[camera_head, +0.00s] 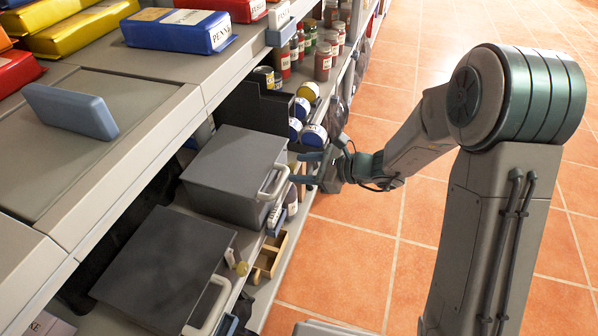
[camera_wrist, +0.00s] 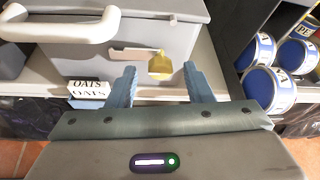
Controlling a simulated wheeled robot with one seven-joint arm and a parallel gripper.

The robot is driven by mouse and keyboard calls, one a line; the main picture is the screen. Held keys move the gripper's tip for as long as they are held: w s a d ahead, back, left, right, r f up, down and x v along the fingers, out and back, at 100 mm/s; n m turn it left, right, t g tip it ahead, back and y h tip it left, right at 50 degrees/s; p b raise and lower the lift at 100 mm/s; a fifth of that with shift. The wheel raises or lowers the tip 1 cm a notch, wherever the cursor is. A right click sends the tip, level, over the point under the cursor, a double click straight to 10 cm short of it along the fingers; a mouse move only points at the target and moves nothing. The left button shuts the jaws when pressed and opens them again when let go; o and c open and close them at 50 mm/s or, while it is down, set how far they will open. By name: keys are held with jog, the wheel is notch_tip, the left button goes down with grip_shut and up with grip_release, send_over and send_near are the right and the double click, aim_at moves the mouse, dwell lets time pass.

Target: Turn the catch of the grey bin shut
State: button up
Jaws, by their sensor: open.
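The grey bin (camera_head: 232,165) stands on the lower shelf, its pale handle (camera_head: 273,183) facing the aisle. In the wrist view, the bin's front (camera_wrist: 188,36) shows the white handle (camera_wrist: 62,27) at left. A brass catch (camera_wrist: 160,66) sits low on the front, right of the handle, at the right end of a pale horizontal plate (camera_wrist: 130,53). My gripper (camera_head: 304,168) is in front of the bin. In the wrist view, its blue fingers (camera_wrist: 159,74) are apart, one on each side of the catch; I cannot tell whether they touch it. In the head view the catch is hidden.
A second, darker bin (camera_head: 160,265) with a brass knob (camera_head: 241,268) stands nearer on the shelf. Blue-lidded cans (camera_wrist: 268,88) stand right of the grey bin. An OATS label (camera_wrist: 88,90) is below left. Jars (camera_head: 323,62) stand farther along. The tiled floor (camera_head: 340,265) is clear.

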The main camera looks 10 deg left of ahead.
jog(key=shift+w+a+f, duration=0.1)
jog(key=shift+a+f, duration=0.15)
jog(key=shift+a, duration=0.35)
jog(key=c, duration=1)
